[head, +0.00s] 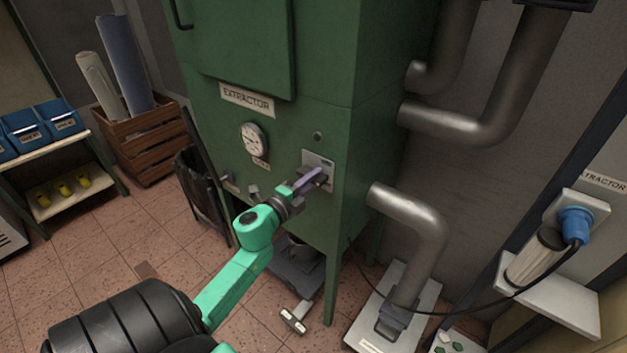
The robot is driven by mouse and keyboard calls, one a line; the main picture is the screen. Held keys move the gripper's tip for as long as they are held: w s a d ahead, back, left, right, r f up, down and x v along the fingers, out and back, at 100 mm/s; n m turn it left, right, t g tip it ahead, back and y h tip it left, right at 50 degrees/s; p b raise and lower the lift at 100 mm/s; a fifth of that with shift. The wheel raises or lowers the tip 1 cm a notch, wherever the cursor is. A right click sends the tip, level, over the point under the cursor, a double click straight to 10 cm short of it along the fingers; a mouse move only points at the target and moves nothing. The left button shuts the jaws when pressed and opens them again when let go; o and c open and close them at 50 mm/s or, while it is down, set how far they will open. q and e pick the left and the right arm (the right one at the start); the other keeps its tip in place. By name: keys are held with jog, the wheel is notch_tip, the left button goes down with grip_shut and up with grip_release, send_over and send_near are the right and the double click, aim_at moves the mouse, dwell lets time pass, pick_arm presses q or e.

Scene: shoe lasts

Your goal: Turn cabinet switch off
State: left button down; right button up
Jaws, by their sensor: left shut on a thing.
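The green extractor cabinet (310,120) stands in the middle of the head view. Its switch sits on a small pale plate (328,162) low on the front face, near the right edge. A purple-grey switch handle (312,181) sticks out from the plate. My left gripper (302,188) is at the handle and shut on it. The gripper covers part of the handle, so the fingertips are hard to make out. My green left arm reaches up to it from the lower left. My right gripper is not in view.
A round gauge (253,138) is left of the switch, under the EXTRACTOR label (247,99). Metal pipes (415,220) leave the cabinet's right side. A blue plug (576,224) is on the right wall. A wooden crate (145,150) stands at left.

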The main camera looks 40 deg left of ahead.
pick_arm(q)
jog(key=shift+f, duration=0.1)
jog(key=c, duration=0.8)
grip_release()
jog(key=shift+o, duration=0.2)
jog(key=shift+s, duration=0.15)
jog(key=s+b, duration=0.3)
jog(key=s, duration=1.1)
jog(key=shift+s+d, duration=0.15)
jog(key=shift+d, duration=0.05)
